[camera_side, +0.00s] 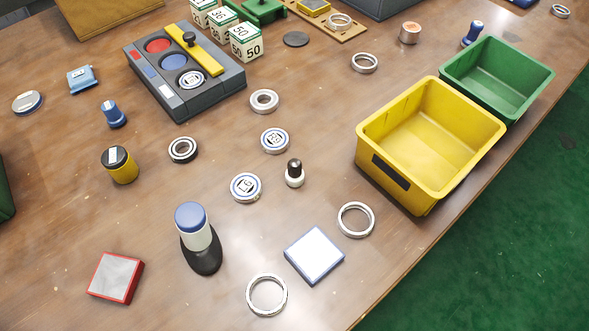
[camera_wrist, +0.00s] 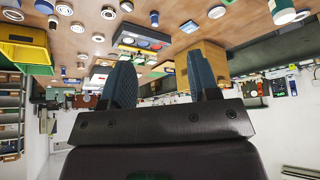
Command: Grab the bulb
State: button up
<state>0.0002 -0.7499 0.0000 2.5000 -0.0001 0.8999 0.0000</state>
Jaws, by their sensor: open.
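No plain light bulb shows, and I cannot tell for sure which item is the bulb. A small bottle-like piece with a white base and dark rounded top (camera_side: 294,173) stands upright mid-table in the side view. Small blue knob-shaped pieces stand at the left (camera_side: 113,114) and behind the green bin (camera_side: 472,34). A white cylinder with a blue cap (camera_side: 196,229) stands on a black base near the front. My gripper (camera_wrist: 160,60) shows only in the wrist view, its two fingers apart with nothing between them. It is out of the side view, away from these pieces.
Several metal rings, such as this one (camera_side: 267,294), lie scattered about. A yellow bin (camera_side: 373,152) and a green bin (camera_side: 525,72) stand near the right table edge. A grey tray with coloured discs (camera_side: 213,92) sits at the back. A white-topped square block (camera_side: 315,255) lies in front.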

aim_at(295, 166)
jog(key=w+d+f+n+g+h, duration=0.2)
jog(key=w+d+f+h, duration=0.1)
jog(key=d, duration=0.7)
jog(key=w+d+f+n+g+h, duration=0.2)
jog(key=w+d+f+g+h, duration=0.1)
jog(key=d+f, duration=0.5)
jog(key=w+d+f+n+g+h, duration=0.2)
jog(key=w+d+f, duration=0.4)
jog(key=d, duration=0.8)
jog(key=shift+d+f+n+h, duration=0.15)
jog(key=shift+n+h, duration=0.15)
jog(key=shift+h, duration=0.3)
jog(key=shift+d+f+n+h, duration=0.1)
jog(key=shift+n+h, duration=0.2)
jog(key=shift+h, duration=0.3)
jog(key=w+d+f+n+t+h, duration=0.1)
jog(key=w+d+f+n+t, duration=0.25)
jog(key=w+n, duration=0.35)
jog(key=w+d+f+n+t+h, duration=0.1)
jog(key=w+d+f+n+t, duration=0.3)
jog(key=n, duration=0.4)
jog(key=shift+n+g, duration=0.3)
jog(key=shift+g, duration=0.05)
jog(key=f, duration=0.5)
jog(key=shift+w+d+f, duration=0.2)
jog(key=shift+d+f, duration=0.05)
jog(key=shift+d, duration=0.05)
jog(key=shift+x, duration=2.6)
jog(key=shift+f, duration=0.1)
